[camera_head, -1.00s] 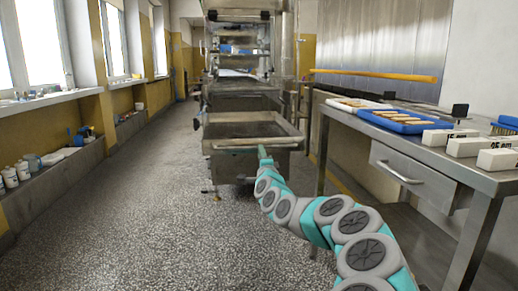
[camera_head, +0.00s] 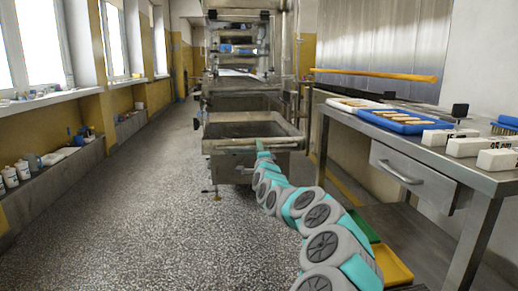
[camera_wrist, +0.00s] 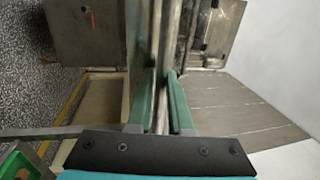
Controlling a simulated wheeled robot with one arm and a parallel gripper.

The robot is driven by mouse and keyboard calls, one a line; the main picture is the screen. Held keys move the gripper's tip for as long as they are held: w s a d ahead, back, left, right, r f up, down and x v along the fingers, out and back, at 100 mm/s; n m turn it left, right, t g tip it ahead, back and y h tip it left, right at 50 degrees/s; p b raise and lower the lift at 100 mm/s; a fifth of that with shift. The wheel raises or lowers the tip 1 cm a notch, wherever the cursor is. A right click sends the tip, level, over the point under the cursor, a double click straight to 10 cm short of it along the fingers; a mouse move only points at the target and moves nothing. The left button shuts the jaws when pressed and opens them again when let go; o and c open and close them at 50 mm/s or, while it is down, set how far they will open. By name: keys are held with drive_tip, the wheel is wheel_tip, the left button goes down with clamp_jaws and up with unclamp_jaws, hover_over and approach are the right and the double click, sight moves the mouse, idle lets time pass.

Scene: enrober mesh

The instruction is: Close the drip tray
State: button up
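The drip tray (camera_head: 222,146) is a wide, shallow metal tray low on the front of the steel machine; it stands out toward me. Its front edge carries a bar. My gripper (camera_head: 262,148) is at this front edge, right of its middle. In the wrist view, the two green fingers of my gripper (camera_wrist: 160,100) stand on either side of a thin metal bar (camera_wrist: 161,60) of the tray front, close against it. The fingertips' exact contact is partly hidden by the bar.
A steel table (camera_head: 420,155) with a drawer stands at right, bearing a blue tray (camera_head: 435,127) and white blocks (camera_head: 450,137). Yellow and green containers (camera_head: 392,268) lie below it. The floor (camera_head: 130,220) at left is clear.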

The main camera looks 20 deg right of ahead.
clamp_jaws()
drive_tip(key=shift+w+d+f, duration=0.1)
idle(1.2)
